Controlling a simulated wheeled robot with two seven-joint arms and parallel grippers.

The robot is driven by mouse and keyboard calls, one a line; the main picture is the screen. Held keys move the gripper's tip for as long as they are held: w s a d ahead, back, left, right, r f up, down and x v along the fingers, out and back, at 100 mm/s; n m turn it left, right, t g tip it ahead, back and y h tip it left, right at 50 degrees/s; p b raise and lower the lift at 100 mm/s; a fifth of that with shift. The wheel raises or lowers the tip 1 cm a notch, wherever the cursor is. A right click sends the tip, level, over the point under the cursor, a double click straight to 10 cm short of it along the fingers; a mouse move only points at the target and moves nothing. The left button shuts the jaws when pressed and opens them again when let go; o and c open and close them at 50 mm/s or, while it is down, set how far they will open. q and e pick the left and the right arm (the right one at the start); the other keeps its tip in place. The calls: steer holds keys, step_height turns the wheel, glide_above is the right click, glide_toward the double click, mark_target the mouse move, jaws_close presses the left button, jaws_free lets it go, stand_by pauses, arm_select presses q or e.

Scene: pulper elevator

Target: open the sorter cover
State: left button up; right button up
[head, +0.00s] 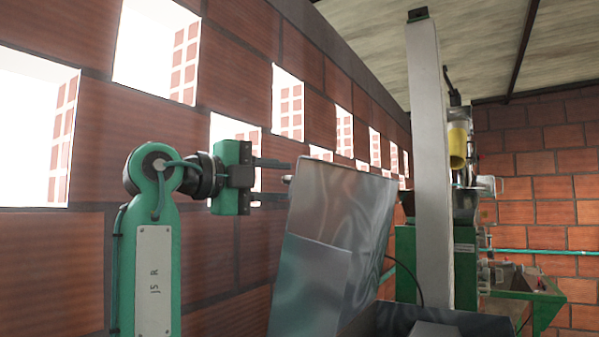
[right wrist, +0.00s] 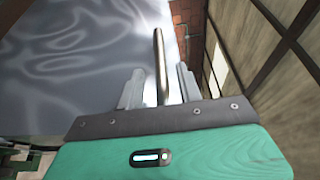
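The sorter cover (head: 345,205) is a large shiny sheet-metal panel, standing steeply tilted in the middle of the head view. Its surface (right wrist: 85,50) also fills the upper left of the right wrist view. A metal bar handle (right wrist: 160,62) shows between the fingers of my right gripper (right wrist: 159,88). Gaps show on both sides of the bar, so the fingers are apart and not clamped. In the head view my right gripper (head: 284,163) is at the cover's upper left edge, fingers pointing right. My left gripper is out of view.
A brick wall (head: 240,60) with window openings runs close behind my right arm. A pale column (head: 428,150) rises right of the cover. A green machine (head: 408,250) with a yellow part (head: 457,148) stands beyond it.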

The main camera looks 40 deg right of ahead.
steer(key=shift+s+d+p, duration=0.15)
steer(key=shift+d+p, duration=0.2)
steer(key=shift+d, duration=0.9)
steer(key=shift+s+d+p, duration=0.15)
steer(key=shift+d+p, duration=0.2)
steer(key=shift+d, duration=0.85)
steer(key=shift+s, duration=0.1)
jaws_close()
